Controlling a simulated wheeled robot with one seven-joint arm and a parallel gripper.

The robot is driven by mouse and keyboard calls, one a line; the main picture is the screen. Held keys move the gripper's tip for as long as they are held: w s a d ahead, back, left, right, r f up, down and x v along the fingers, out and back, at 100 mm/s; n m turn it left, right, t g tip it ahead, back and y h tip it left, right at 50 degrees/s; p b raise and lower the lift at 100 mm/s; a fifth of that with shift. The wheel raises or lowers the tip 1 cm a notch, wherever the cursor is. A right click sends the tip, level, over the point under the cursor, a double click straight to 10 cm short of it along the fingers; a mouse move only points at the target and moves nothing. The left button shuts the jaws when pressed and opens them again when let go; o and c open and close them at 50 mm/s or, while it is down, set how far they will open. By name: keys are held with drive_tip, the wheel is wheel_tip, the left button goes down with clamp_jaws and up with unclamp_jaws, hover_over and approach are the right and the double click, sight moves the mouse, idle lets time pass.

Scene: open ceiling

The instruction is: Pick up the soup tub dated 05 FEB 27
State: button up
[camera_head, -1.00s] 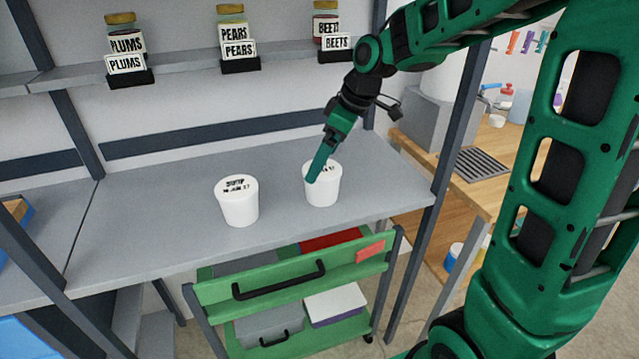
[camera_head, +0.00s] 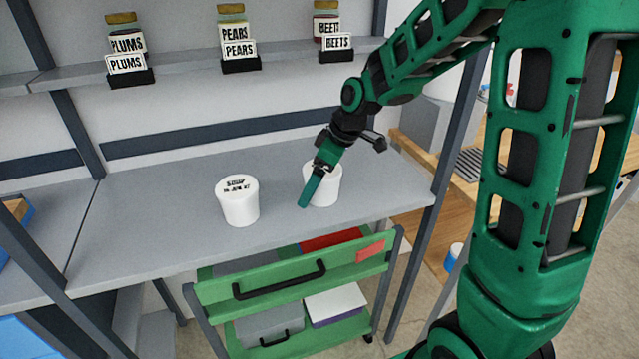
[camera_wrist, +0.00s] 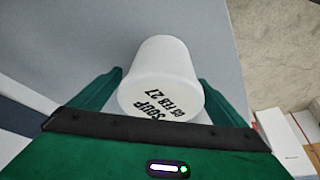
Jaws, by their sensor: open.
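Two white soup tubs stand upright on the grey shelf. The right tub (camera_head: 328,190) is partly hidden behind my gripper (camera_head: 308,196) in the head view. In the wrist view this tub (camera_wrist: 165,72) shows its lid reading "SOUP 05 FEB 27". My gripper, in the wrist view (camera_wrist: 162,92), is open, with one green finger on each side of the tub. I cannot tell whether either finger touches it. The left tub (camera_head: 239,203) has a lid reading SOUP with a date too small to read surely; it stands apart from my gripper.
Labelled jars of plums (camera_head: 126,45), pears (camera_head: 235,38) and beets (camera_head: 328,30) stand on the upper shelf. A green cart (camera_head: 215,292) with bins is below the front edge. The grey shelf (camera_head: 130,235) is clear at left. A dark post (camera_head: 447,150) rises at right.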

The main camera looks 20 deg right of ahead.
drive_tip(key=c, duration=1.5)
drive_tip(key=shift+r, duration=0.1)
